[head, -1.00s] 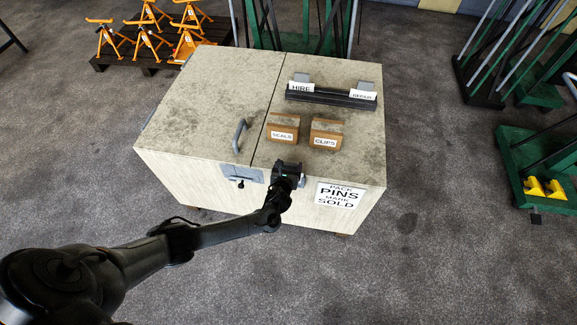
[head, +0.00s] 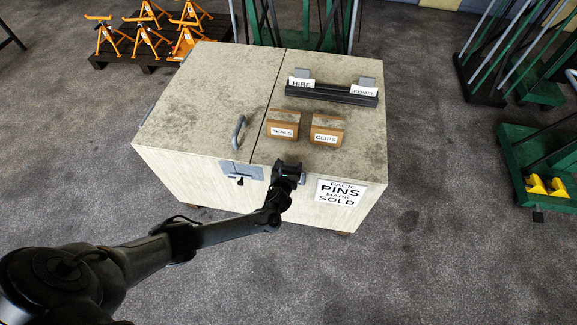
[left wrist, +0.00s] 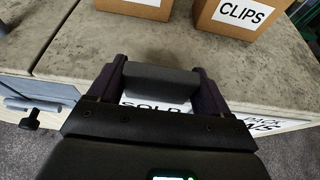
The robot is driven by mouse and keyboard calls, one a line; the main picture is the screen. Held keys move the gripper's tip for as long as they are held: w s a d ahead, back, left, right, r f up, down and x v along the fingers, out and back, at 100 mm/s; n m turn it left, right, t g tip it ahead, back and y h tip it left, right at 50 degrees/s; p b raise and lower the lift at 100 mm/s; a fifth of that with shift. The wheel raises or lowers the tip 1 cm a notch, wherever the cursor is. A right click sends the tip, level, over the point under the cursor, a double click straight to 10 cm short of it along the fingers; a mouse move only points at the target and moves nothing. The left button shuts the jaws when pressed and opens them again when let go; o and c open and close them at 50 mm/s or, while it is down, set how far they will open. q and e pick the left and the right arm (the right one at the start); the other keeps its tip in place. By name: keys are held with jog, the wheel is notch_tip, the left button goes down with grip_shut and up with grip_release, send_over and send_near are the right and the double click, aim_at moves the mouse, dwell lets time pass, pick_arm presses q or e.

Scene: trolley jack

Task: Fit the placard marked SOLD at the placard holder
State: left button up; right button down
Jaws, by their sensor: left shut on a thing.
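My left gripper (head: 289,170) is at the top front edge of the pale chest (head: 210,85), left of its printed sign. In the left wrist view its fingers (left wrist: 160,82) are shut on the dark grip of a placard (left wrist: 161,80). The white face below it reads SOLD (left wrist: 150,105), partly covered by the gripper body. A small grey piece (head: 303,178) shows beside the gripper on the chest front; I cannot tell whether it is the placard holder. My right gripper is not in view.
A black rack (head: 332,97) on the chest lid carries HIRE (head: 301,84) and REPAIR (head: 364,91) placards. Boxes marked SEALS (head: 283,124) and CLIPS (head: 326,131) stand nearer the front. A lid handle (head: 238,130) and front latch (head: 241,174) are to the left.

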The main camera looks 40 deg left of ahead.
pick_arm(q)
jog(key=shift+f, duration=0.1)
jog(key=o, duration=1)
jog(key=shift+c, duration=0.2)
jog(key=p+v, duration=0.4)
jog(key=v, duration=0.6)
jog(key=shift+s+d, duration=0.25)
jog(key=shift+s, duration=0.05)
